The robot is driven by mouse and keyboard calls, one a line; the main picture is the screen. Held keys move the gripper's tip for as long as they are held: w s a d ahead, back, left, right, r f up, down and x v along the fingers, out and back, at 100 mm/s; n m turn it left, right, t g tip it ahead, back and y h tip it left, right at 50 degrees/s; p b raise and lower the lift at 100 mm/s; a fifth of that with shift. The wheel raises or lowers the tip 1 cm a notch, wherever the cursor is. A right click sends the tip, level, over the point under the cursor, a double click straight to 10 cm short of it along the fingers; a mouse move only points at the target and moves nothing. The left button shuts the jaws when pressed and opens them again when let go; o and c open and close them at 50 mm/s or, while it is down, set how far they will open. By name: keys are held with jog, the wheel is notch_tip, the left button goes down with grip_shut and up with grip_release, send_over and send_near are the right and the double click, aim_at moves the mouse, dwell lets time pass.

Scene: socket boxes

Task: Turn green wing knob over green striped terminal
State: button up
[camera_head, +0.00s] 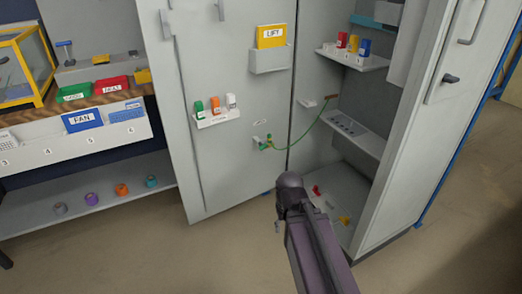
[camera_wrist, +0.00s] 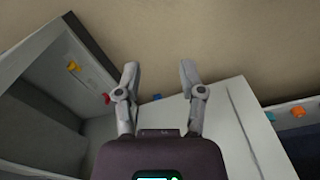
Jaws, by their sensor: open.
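A small green part (camera_head: 268,143), which looks like the green wing knob, sits on the cabinet door beside a small pale fitting (camera_head: 256,140). The green striped terminal cannot be made out at this size. A green cable (camera_head: 312,128) runs from there up to a brown piece (camera_head: 331,97) inside the cabinet. My gripper (camera_wrist: 159,72) is open and empty in the wrist view, pointing toward the floor and the door's lower part. The knob does not show in the wrist view. In the head view my arm is below and right of the knob, its gripper not clearly visible.
The open cabinet has shelves (camera_head: 355,134) on the right, with red (camera_head: 316,190) and yellow (camera_head: 344,220) pieces at its bottom. A door rack (camera_head: 218,120) holds several small coloured boxes. A workbench (camera_head: 75,140) stands left. Floor (camera_head: 150,245) in front is clear.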

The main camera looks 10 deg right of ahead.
jog(key=w+a+f+t+y+b, duration=0.35)
jog(key=w+b, duration=0.25)
jog(key=w, duration=0.2)
jog(key=m+t+y+b, duration=0.4)
jog(key=m+t+b, duration=0.5)
jog(key=t+b, duration=0.45)
send_near(263, 149)
jog(key=v, duration=0.3)
jog(key=shift+s+d+r+h+b, duration=0.1)
jog(key=shift+s+r+h+b, duration=0.15)
jog(key=shift+r+b, duration=0.1)
jog(key=shift+w, duration=0.15)
jog(key=x, duration=1.3)
jog(key=shift+w+a+f, duration=0.25)
jog(key=shift+a, duration=0.05)
jog(key=shift+c, duration=0.2)
